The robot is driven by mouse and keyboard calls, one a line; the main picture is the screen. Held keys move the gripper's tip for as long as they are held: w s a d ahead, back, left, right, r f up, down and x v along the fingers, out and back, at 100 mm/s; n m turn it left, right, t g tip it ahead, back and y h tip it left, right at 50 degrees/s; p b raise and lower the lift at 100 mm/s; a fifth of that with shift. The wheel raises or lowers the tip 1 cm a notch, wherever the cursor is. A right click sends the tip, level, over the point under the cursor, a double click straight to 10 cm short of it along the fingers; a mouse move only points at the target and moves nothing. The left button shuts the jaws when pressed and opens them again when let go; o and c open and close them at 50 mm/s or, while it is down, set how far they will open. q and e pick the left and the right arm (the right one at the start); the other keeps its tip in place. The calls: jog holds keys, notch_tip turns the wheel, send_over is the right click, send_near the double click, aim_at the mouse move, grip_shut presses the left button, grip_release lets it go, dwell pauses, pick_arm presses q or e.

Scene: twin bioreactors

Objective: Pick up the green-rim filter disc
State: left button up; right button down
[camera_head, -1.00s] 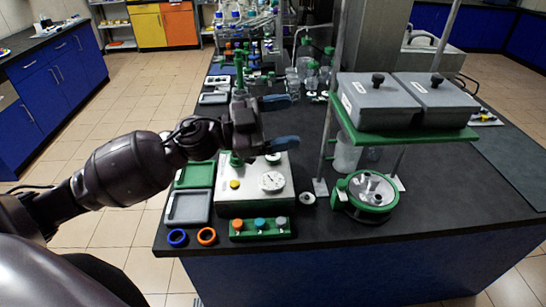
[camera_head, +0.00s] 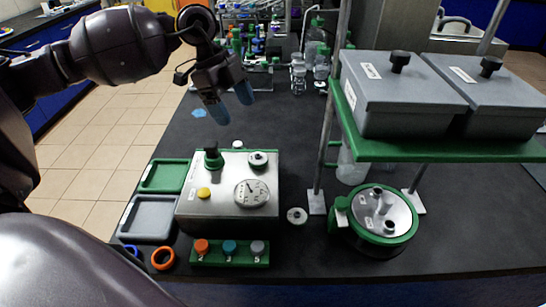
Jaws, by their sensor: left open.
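I cannot pick out a loose green-rim filter disc for certain. A round unit with a green rim and a metal lid (camera_head: 384,239) stands on the bench, right of centre. An orange ring (camera_head: 163,267) lies at the front left, and a blue ring (camera_head: 128,250) beside it is partly hidden by my body. My left gripper (camera_head: 230,106) is open and empty, blue fingers pointing down, above the bench behind that box. My right gripper is not in view.
The metal instrument box (camera_head: 222,212) has a gauge and knobs. A green tray (camera_head: 146,177) and a grey tray (camera_head: 146,233) lie at its left, and a green rack (camera_head: 229,256) in front. A green shelf (camera_head: 420,150) carries grey boxes.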

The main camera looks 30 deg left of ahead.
pick_arm(q)
notch_tip(320, 180, down, 4)
jog(key=w+b, duration=0.1)
jog(key=w, duration=0.1)
send_over(258, 155)
jog(key=a, duration=0.2)
jog(key=shift+g, duration=0.3)
jog(key=f, duration=0.2)
jog(key=s+f, duration=0.1)
jog(key=f, duration=0.1)
jog(key=shift+f+b, duration=0.1)
jog(key=shift+b, duration=0.25)
jog(key=shift+w+d+f, duration=0.1)
jog(key=shift+d+f, duration=0.1)
jog(key=shift+f, duration=0.3)
jog(key=x, duration=0.2)
jog(key=b+x, duration=0.1)
jog(key=x, duration=0.1)
jog(key=shift+w+a+f, duration=0.15)
jog(key=shift+w+a, duration=0.1)
jog(key=shift+w, duration=0.1)
jog(key=shift+d+f, duration=0.15)
jog(key=shift+f, duration=0.2)
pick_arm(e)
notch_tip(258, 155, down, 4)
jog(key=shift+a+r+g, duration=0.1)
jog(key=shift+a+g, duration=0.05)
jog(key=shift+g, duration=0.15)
